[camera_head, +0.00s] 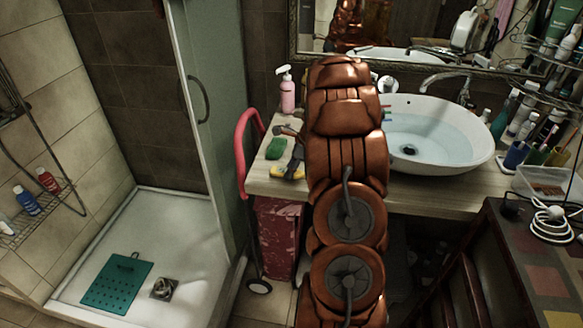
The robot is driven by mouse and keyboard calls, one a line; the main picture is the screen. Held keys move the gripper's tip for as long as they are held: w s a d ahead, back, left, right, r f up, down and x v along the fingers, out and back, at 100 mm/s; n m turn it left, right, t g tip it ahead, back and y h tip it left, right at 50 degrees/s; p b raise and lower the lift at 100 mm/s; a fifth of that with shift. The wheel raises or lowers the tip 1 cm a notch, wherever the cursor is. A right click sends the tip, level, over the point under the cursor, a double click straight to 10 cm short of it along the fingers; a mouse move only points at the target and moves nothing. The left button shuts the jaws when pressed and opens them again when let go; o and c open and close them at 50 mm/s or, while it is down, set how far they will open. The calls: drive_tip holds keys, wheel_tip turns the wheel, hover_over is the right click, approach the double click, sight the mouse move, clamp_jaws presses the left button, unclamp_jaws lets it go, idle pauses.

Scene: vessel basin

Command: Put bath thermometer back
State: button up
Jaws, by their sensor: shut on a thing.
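My arm fills the middle of the picture, with brown leather-like links reaching up over the counter. Its far end is hidden behind these links, and I cannot make out my gripper. I cannot pick out the bath thermometer with certainty. Small green, red and blue bits (386,113) show at the arm's right edge by the basin, and I cannot tell what they belong to. A white oval basin (474,158) with water in it stands on the wooden counter (440,203) to the right of the arm.
A pink pump bottle (288,93), a green sponge (276,148) and a dark and yellow item (291,166) are on the counter left of the arm. Bottles and cups crowd the right. A red-handled trolley (241,150) stands beside the shower tray (195,215). A green mat (116,283) lies inside it.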

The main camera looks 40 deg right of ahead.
drive_tip(key=o, duration=1.2)
drive_tip(key=shift+f, duration=0.1)
drive_tip(key=shift+c, duration=0.2)
drive_tip(key=b+v, duration=0.2)
drive_tip(key=v, duration=1)
drive_tip(key=s+a+r+n+g, duration=0.1)
drive_tip(key=s+a+n, duration=0.1)
drive_tip(key=a+n, duration=0.5)
drive_tip(key=s+a+r+n+g, duration=0.1)
drive_tip(key=s+a+r+n, duration=0.15)
drive_tip(key=a, duration=0.95)
drive_tip(key=s+a+n+g, duration=0.1)
drive_tip(key=s+a+n, duration=0.25)
drive_tip(key=a, duration=0.55)
drive_tip(key=s+a+f+n+g+h, duration=0.1)
drive_tip(key=s+a+n, duration=0.4)
drive_tip(key=s+n, duration=0.3)
drive_tip(key=s+a+f+n+g+h, duration=0.1)
drive_tip(key=s+a+f+n, duration=0.1)
drive_tip(key=s+a+n, duration=0.4)
drive_tip(key=shift+s+a+n+h, duration=0.3)
drive_tip(key=shift+s+n, duration=0.7)
drive_tip(key=shift+s, duration=1.65)
